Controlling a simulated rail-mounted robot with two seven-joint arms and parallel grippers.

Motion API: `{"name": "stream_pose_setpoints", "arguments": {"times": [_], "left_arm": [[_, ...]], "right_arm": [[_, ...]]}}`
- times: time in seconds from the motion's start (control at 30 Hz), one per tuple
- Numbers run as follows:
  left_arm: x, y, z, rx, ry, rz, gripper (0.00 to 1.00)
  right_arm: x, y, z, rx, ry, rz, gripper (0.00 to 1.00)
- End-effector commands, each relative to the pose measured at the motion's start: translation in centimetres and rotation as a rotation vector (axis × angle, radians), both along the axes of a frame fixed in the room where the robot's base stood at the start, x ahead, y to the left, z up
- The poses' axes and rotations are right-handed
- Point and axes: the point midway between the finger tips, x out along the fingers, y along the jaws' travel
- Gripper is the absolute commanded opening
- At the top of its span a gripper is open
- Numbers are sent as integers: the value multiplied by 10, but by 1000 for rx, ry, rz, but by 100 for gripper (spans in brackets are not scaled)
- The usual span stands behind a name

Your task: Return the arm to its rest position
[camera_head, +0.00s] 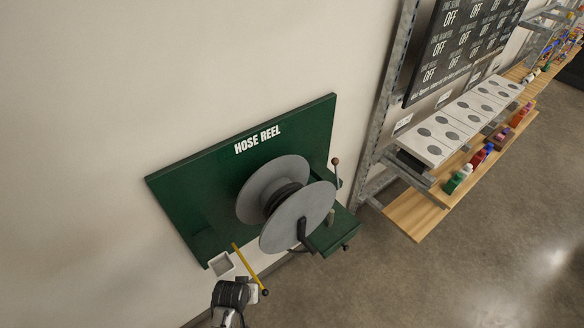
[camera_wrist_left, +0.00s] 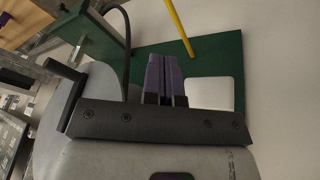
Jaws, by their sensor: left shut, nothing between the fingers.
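My left gripper (camera_wrist_left: 164,62) shows in the left wrist view with its two purple fingers pressed together and nothing between them. In the head view, part of my left wrist and gripper (camera_head: 231,293) shows at the bottom, below the hose reel; its fingertips cannot be made out there. The grey hose reel (camera_head: 297,222) is mounted on a green panel (camera_head: 190,188) against the wall. A yellow lever (camera_head: 248,265) with a dark knob lies just beside my gripper. It also shows beyond the fingertips in the left wrist view (camera_wrist_left: 180,28). My right gripper is in neither view.
A small white square plate (camera_head: 221,264) sits at the panel's lower corner. The reel has a black crank (camera_head: 303,233), and a thin lever with a brown knob (camera_head: 335,162) stands to its right. Wooden shelves (camera_head: 415,214) with bottles are at the right. Open floor lies at lower right.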

Motion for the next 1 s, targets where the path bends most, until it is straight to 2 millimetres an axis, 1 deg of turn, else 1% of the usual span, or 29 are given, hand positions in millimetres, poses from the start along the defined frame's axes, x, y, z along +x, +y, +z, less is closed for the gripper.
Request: {"name": "stream_pose_setpoints", "arguments": {"times": [0.03, 0.07, 0.1, 0.17, 0.2, 0.27, 0.3, 0.37, 0.4, 0.47, 0.5, 0.53, 0.6, 0.67, 0.8, 0.9, 1.0], "left_arm": [[2, 7, 31, 14, -31, -22, 0], [1, 11, 47, 23, -42, -36, 0], [-4, 16, 69, 34, -59, -53, 0], [-14, 24, 100, 50, -80, -73, 0], [-24, 30, 120, 60, -95, -85, 0], [-40, 37, 149, 74, -118, -96, 0], [-53, 42, 168, 82, -132, -99, 0], [-73, 49, 193, 91, -156, -100, 0], [-86, 53, 210, 97, -173, -101, 0], [-107, 58, 233, 106, -202, -105, 0], [-121, 62, 247, 112, -217, -109, 0], [-133, 64, 257, 117, -224, -113, 0], [-157, 68, 271, 127, -218, -122, 0], [-175, 71, 274, 135, -193, -131, 0], [-213, 77, 265, 150, -93, -151, 0], [-235, 80, 260, 154, -37, -160, 0], [-249, 80, 258, 154, 0, -165, 0]], "right_arm": [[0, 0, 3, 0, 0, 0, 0], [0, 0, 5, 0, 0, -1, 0], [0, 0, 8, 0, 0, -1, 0], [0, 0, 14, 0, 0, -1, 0], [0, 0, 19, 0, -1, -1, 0], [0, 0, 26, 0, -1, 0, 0], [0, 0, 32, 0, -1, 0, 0], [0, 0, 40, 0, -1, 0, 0], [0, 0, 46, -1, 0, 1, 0], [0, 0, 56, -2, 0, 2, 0], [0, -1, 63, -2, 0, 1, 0], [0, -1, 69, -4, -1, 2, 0], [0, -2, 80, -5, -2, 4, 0], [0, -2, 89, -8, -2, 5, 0], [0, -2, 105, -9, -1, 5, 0], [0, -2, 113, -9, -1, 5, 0], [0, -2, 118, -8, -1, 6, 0]]}}
